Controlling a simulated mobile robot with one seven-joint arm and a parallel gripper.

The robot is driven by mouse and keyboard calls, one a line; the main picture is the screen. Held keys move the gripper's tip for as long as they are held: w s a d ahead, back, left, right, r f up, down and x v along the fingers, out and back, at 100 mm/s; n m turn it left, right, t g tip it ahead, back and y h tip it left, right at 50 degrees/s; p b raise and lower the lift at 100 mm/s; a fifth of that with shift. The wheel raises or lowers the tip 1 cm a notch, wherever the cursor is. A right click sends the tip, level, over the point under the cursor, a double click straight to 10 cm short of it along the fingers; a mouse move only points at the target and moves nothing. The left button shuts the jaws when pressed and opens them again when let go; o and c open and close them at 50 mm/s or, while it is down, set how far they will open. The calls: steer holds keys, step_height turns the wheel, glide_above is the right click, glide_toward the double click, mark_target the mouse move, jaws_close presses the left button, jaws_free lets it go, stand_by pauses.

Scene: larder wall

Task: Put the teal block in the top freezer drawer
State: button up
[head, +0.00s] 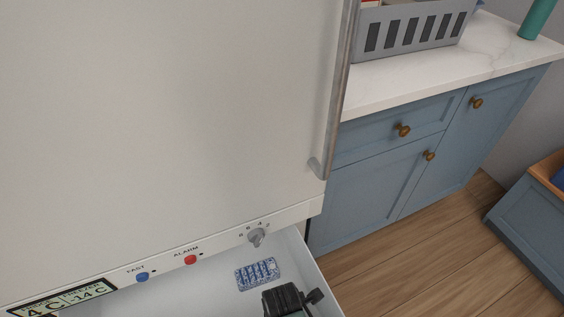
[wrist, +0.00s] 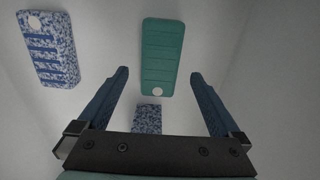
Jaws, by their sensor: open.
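The freezer drawer (head: 316,281) is pulled out below the white door, showing a pale interior. In the wrist view, the teal block (wrist: 162,52), flat and ridged with a pale round spot at one end, appears to lie on the pale drawer floor (wrist: 108,40). My gripper (wrist: 160,76) is open, its two dark blue fingers apart. The block shows ahead of and between the fingertips, with nothing visibly held. In the head view, my gripper's dark body (head: 285,298) is over the drawer at the bottom edge; the teal block cannot be made out there.
A blue-and-white speckled block (wrist: 48,50) lies left of the teal one; another speckled piece (wrist: 148,118) shows between my fingers. The white door (head: 170,120) with its long handle (head: 338,100) rises above the drawer. Blue cabinets (head: 385,175) stand to the right.

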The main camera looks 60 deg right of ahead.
step_height(320, 180, up, 6)
steer(key=p, duration=0.1)
steer(key=shift+p, duration=0.3)
stand_by(0.3)
